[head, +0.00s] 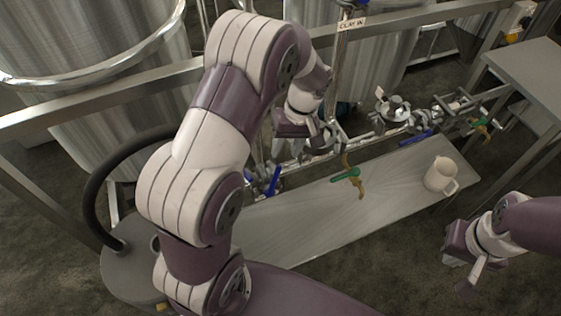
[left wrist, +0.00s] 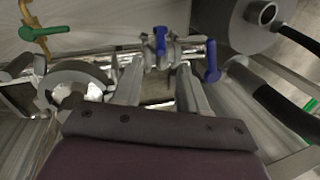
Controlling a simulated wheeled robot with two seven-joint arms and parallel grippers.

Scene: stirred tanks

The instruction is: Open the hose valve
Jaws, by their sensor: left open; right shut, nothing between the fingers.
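Two blue-handled valves sit on the steel pipe run left of centre in the head view. One blue lever (head: 274,182) lies near the bench's left end; in the left wrist view a blue lever (left wrist: 160,40) stands ahead of the fingers and another blue lever (left wrist: 212,62) is to its right, nearer the hose. A brass tap with a green handle (head: 345,174) is further right. No label shows which is the hose valve. My left gripper (left wrist: 160,82) is open, with no valve handle between its fingers. My right gripper (head: 466,283) is shut and empty, right of the bench.
A steel bench (head: 310,220) bears a cream jug (head: 440,175). A black hose (head: 98,185) curves down to a grey drum (head: 130,272) at left. Large steel tanks and a rail (head: 110,90) stand behind. Another green-handled tap (head: 481,126) is at far right.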

